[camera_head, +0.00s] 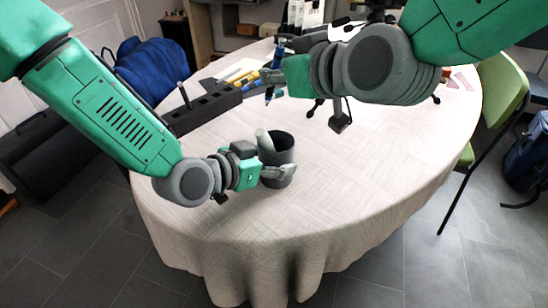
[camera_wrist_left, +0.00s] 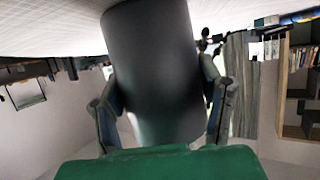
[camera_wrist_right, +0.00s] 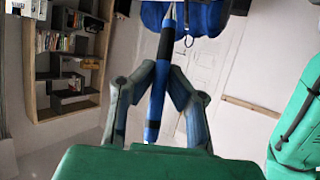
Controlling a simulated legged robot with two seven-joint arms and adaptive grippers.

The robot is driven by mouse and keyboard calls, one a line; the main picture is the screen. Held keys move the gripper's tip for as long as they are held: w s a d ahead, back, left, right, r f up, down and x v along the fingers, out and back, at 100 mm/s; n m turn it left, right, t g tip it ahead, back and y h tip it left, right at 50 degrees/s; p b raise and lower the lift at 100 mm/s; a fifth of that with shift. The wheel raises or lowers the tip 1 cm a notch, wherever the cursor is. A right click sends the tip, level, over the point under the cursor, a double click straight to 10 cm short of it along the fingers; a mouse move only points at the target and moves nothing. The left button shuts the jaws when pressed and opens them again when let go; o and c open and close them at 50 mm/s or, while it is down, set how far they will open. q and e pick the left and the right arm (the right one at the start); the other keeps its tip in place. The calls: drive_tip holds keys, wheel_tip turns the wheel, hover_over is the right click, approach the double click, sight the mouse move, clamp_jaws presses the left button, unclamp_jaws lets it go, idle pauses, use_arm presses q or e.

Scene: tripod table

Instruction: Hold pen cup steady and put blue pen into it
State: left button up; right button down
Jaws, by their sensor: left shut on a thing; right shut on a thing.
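The dark grey pen cup (camera_head: 279,160) stands upright on the table near its front. My left gripper (camera_head: 274,160) is shut on the cup, with a finger on either side of it; in the left wrist view the cup (camera_wrist_left: 153,75) fills the space between the fingers. The blue pen (camera_head: 269,94) is held by my right gripper (camera_head: 272,77) above the table, behind the cup and slightly to its left, tip down. In the right wrist view the pen (camera_wrist_right: 158,85) with its dark band sits between the two fingertips. The inside of the cup is mostly hidden.
A small black tripod (camera_head: 340,122) stands under my right arm. A green chair (camera_head: 500,95) is at right.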

use_arm(q)
drive_tip(key=shift+d, duration=0.35)
drive_tip(key=shift+a, duration=0.25)
drive_tip(key=shift+d, duration=0.15)
use_arm(e)
drive_tip(key=shift+d+f, duration=0.15)
drive_tip(key=shift+f, duration=2.05)
drive_tip(key=shift+d+f, duration=0.1)
drive_tip(key=shift+f, duration=2.1)
drive_tip(key=c, duration=1.6)
unclamp_jaws()
drive_tip(key=shift+r, duration=0.1)
drive_tip(key=shift+o, duration=0.2)
drive_tip(key=v, duration=1.2)
